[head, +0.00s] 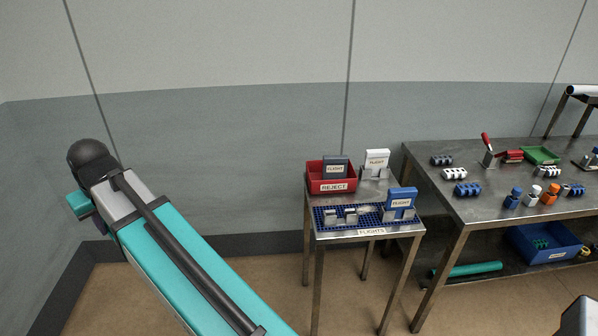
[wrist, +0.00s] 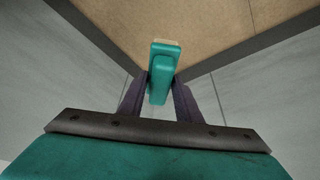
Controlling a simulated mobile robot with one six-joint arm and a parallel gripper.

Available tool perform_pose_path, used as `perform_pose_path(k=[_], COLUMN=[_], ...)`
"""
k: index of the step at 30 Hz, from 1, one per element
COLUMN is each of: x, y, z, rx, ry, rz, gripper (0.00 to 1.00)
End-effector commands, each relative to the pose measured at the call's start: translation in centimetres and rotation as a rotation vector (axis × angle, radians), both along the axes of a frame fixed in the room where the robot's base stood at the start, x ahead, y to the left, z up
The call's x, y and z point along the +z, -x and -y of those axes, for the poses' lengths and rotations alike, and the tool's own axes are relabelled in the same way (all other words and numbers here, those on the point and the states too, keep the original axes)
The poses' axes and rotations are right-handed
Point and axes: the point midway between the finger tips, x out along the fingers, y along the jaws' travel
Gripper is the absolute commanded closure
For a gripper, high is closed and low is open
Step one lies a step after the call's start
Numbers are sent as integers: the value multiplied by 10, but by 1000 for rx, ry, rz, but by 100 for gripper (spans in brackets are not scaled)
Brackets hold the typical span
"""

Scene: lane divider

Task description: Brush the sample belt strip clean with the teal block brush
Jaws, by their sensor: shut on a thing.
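The teal block brush (wrist: 160,72) is held between the two dark fingers of my gripper (wrist: 161,90). A pale tan edge, apparently bristles, shows at its far end. In the head view the brush (head: 78,204) sticks out at the left, by the wall and well away from the tables; my wrist mostly hides the gripper. A blue gridded strip (head: 330,225), apparently the sample belt strip, lies on the small metal table marked FLIGHTS. Pale grey bits (head: 367,209) show on its middle. Small metal holders and a blue FLIGHT piece (head: 401,199) stand on or by it.
A red REJECT bin (head: 332,186) holds a dark FLIGHT piece behind the strip; a white FLIGHT piece (head: 376,162) stands beside it. A larger workbench (head: 425,178) at right carries several small parts and a green tray. The floor left of the small table is clear.

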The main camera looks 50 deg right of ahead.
Motion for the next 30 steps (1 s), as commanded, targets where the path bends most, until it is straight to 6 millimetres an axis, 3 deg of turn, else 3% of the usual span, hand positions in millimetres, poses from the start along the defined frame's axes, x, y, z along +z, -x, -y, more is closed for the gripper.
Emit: perform_pose_path(k=[17, 23, 30], x=[-1, -5, -15], y=[-2, -7, -9], z=[14, 54, 139], rx=[-31, -140, -379], ry=[0, 1, 0], rz=[0, 0, -2], gripper=[87, 87, 87])
